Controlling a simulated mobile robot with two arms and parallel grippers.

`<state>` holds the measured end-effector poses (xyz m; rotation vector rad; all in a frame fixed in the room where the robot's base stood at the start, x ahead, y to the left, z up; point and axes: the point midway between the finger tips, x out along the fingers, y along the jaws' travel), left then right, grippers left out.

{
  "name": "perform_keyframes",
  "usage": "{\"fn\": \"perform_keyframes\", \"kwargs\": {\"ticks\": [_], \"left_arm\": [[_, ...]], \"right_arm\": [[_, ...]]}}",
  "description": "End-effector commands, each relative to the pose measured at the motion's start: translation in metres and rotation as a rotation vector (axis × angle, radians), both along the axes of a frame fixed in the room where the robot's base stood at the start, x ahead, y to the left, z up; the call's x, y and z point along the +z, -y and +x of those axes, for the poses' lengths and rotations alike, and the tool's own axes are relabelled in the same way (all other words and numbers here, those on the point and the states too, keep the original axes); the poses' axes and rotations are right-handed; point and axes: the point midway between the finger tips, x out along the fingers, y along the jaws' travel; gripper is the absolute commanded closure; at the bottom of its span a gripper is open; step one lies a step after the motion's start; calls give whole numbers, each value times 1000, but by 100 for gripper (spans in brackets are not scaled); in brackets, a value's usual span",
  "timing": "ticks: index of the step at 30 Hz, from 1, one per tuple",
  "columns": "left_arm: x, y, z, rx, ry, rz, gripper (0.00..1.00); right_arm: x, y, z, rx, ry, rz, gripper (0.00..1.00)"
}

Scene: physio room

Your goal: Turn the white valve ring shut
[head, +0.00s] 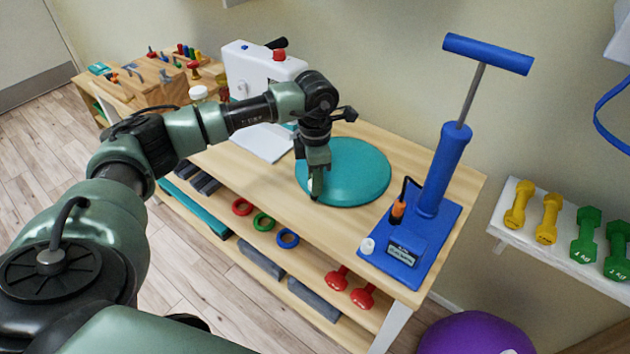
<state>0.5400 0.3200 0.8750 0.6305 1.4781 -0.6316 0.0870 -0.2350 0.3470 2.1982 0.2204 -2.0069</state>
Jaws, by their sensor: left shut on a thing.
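A round teal cushion (352,172) lies flat on the wooden table. My left gripper (315,192) points down at the near left rim of the cushion. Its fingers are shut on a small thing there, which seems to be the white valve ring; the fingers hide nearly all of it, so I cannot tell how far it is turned. A blue hand pump (443,172) stands upright on a blue base to the right, with an orange-tipped piece (398,210) on its dark hose and a small white round piece (367,246) at the base's left corner. My right gripper is out of view.
A white box (258,75) with a red knob and a white sheet (262,142) are behind my left arm. Colored rings (264,221) and red dumbbells (362,297) lie on the lower shelf. A dumbbell rack (560,250) and purple ball (475,335) are at right.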

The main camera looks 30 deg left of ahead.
Motion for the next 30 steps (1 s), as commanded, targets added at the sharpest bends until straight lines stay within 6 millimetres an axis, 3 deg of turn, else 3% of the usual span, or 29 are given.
{"fn": "perform_keyframes", "kwargs": {"ticks": [15,16,17,26,30], "left_arm": [[2,0,1,-21,6,-2,100],[2,0,1,-21,6,-2,67],[2,0,1,-21,6,-2,61],[1,0,1,-21,2,-1,61],[12,0,1,-20,4,-2,61]], "right_arm": [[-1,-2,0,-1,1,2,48],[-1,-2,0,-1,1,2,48],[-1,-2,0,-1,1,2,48],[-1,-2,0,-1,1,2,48],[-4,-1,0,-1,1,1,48]]}}
